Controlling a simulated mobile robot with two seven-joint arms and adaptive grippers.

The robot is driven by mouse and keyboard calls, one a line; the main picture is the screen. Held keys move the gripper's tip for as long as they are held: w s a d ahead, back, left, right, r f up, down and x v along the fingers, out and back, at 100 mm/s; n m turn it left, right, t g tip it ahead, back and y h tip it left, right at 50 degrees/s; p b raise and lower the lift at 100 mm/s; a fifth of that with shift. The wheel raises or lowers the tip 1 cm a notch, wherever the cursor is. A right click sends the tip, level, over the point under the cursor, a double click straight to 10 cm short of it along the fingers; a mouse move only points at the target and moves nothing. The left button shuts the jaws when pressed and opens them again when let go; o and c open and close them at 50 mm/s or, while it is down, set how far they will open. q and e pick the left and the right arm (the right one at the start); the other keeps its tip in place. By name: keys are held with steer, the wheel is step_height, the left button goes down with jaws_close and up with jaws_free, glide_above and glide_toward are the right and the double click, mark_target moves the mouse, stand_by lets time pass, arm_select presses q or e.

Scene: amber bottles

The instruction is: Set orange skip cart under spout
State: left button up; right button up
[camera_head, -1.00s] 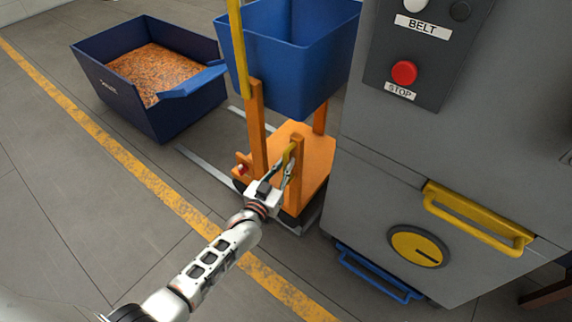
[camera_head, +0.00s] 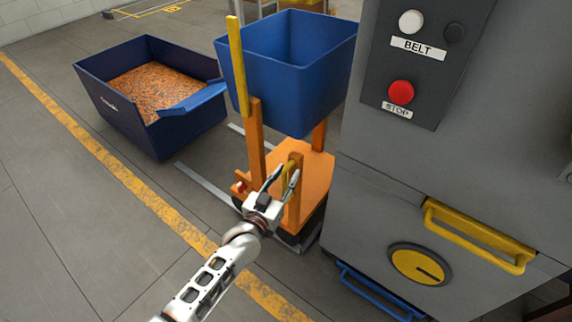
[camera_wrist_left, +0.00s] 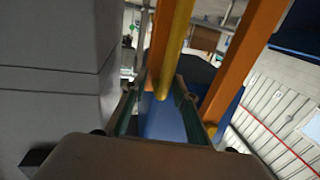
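The orange cart (camera_head: 312,172) stands on the floor beside the grey machine and carries an empty-looking blue skip (camera_head: 292,85). No spout can be made out. My right gripper is out of view.
The grey machine (camera_head: 390,170) stands close on the right, with a stop button (camera_head: 401,92), a yellow handle (camera_head: 478,240) and a yellow dial (camera_head: 420,264). A blue bin (camera_head: 165,130) of orange-brown bits stands at left. Floor in front is clear.

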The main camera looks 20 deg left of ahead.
arm_select(q)
steer(key=shift+r, duration=3.1)
